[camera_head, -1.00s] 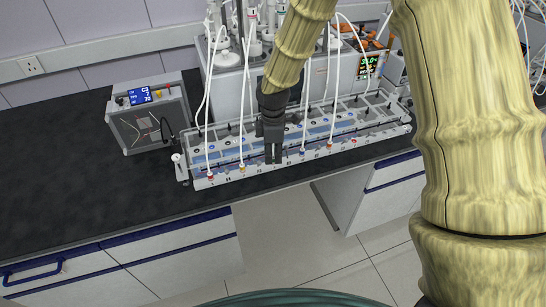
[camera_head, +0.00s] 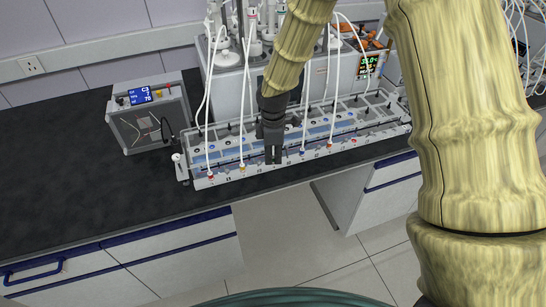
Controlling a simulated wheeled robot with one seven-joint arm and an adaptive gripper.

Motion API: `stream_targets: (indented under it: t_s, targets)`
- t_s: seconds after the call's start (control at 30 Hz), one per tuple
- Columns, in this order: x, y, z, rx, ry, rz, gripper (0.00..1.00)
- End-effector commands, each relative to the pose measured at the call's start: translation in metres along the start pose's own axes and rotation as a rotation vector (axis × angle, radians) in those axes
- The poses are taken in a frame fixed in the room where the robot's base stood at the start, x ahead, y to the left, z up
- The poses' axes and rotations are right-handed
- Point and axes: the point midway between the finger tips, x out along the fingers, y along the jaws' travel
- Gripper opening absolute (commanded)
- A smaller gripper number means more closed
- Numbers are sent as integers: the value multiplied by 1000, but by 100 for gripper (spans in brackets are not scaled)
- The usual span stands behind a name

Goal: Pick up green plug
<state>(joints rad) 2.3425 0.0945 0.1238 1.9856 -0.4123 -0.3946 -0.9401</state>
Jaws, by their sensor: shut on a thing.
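My gripper (camera_head: 273,156) points down at the front rail of the long grey rack (camera_head: 215,178), near its middle. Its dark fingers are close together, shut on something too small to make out. The green plug cannot be made out; the fingers hide the spot between them. Other plugs show along the front rail: a red one (camera_head: 210,176) at the left with a white tube, an orange one (camera_head: 242,166) with a white tube, a blue one (camera_head: 302,152) and another orange one (camera_head: 330,145) to the right of my gripper.
A grey box with a blue display (camera_head: 140,95) stands left of the rack. White tubes arch over the rack from the reactor unit (camera_head: 228,85) behind it. An orange-lit controller (camera_head: 369,64) stands at the back right. The black worktop (camera_head: 70,190) is clear at the left.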

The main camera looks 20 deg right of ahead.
Motion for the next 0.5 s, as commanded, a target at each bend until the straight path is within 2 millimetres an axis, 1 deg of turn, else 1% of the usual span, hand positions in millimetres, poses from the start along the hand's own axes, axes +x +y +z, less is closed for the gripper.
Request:
stream_targets:
  t_s: [0.17, 0.37, 0.4, 0.5]
  targets:
    - [-11, 1, 0, 0, 1, 2, 0]
    - [-33, -1, -1, 0, 2, 2, 0]
    - [-31, -11, -7, -4, -1, 0, 0]
    - [-33, -31, -18, -3, -1, 1, 0]
